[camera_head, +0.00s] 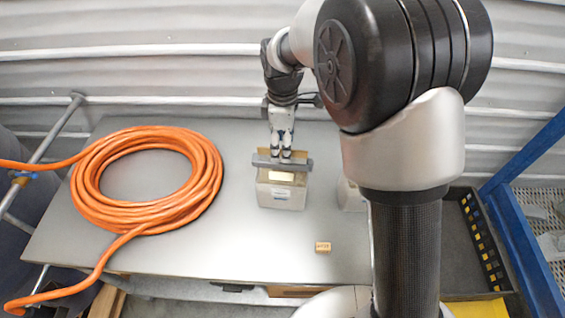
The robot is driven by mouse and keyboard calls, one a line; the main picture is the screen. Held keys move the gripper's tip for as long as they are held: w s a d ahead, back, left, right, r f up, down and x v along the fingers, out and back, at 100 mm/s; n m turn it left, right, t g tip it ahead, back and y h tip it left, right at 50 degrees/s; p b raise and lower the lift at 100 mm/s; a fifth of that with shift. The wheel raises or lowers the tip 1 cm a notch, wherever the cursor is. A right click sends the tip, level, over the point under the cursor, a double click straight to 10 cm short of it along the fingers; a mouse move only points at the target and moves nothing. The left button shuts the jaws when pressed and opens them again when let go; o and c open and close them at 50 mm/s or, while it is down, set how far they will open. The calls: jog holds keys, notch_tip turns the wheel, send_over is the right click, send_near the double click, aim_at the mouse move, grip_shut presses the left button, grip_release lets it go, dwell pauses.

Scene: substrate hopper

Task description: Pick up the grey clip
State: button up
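The grey clip (300,164) looks like a dark grey bar lying level across the upper part of a pale beige bag or box (281,195) near the middle of the table. My gripper (281,156) points down at the middle of the clip from above and behind. Its two fingertips are close together with a small gap, at the clip's back edge. I cannot tell whether they touch or grip the clip.
A grey table (215,247) carries a large coiled orange hose (100,215) at left. A small tan block (323,247) lies near the front. A black tray (465,240) and blue frame (525,230) stand at right. My arm hides part of the table's right side.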

jog(key=f, duration=0.4)
jog(key=shift+s+f+b, duration=0.1)
jog(key=shift+s+b, duration=0.15)
jog(key=shift+b, duration=0.15)
jog(key=shift+f, duration=0.6)
jog(key=shift+c, duration=0.2)
jog(key=c, duration=1.1)
jog(key=shift+o, duration=0.2)
jog(key=shift+r, duration=0.1)
notch_tip(320, 180, up, 27)
jog(key=p, duration=1)
